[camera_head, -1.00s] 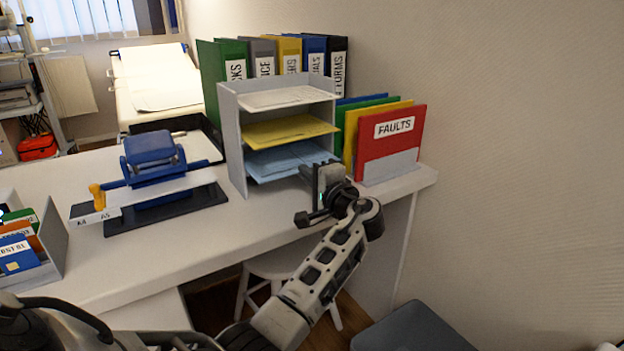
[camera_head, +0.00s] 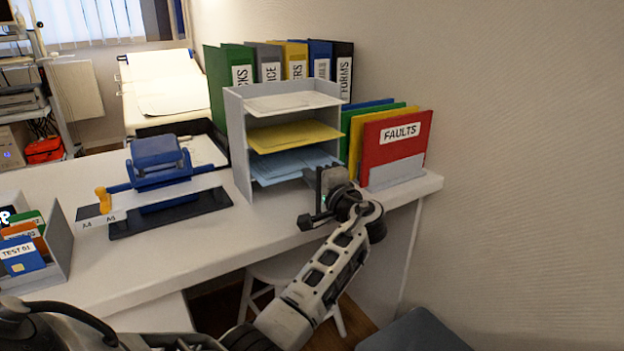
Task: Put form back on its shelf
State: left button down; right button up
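A grey three-level paper shelf (camera_head: 239,150) stands on the white desk. White sheets (camera_head: 285,101) lie on its top level, a yellow sheet (camera_head: 293,135) on the middle one and blue sheets (camera_head: 284,168) on the bottom one. I cannot tell which sheet is the form. My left gripper (camera_head: 318,201) is at the desk's front edge, before the lower right corner of the shelf. Its dark fingers look apart, with nothing visible between them. It hides part of the bottom level's right end. My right gripper is not in view.
Coloured binders (camera_head: 297,62) stand behind the shelf; a red FAULTS folder (camera_head: 399,138) stands in a holder to its right. A blue hole punch (camera_head: 158,160) and a card box (camera_head: 58,245) are to the left. The desk's front middle (camera_head: 165,255) is clear.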

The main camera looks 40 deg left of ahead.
pick_arm(q)
jog(key=shift+w+a, duration=0.1)
jog(key=shift+a, duration=0.05)
jog(key=c, duration=1.6)
grip_release()
jog(key=v, duration=1.6)
jog(key=shift+p, duration=0.4)
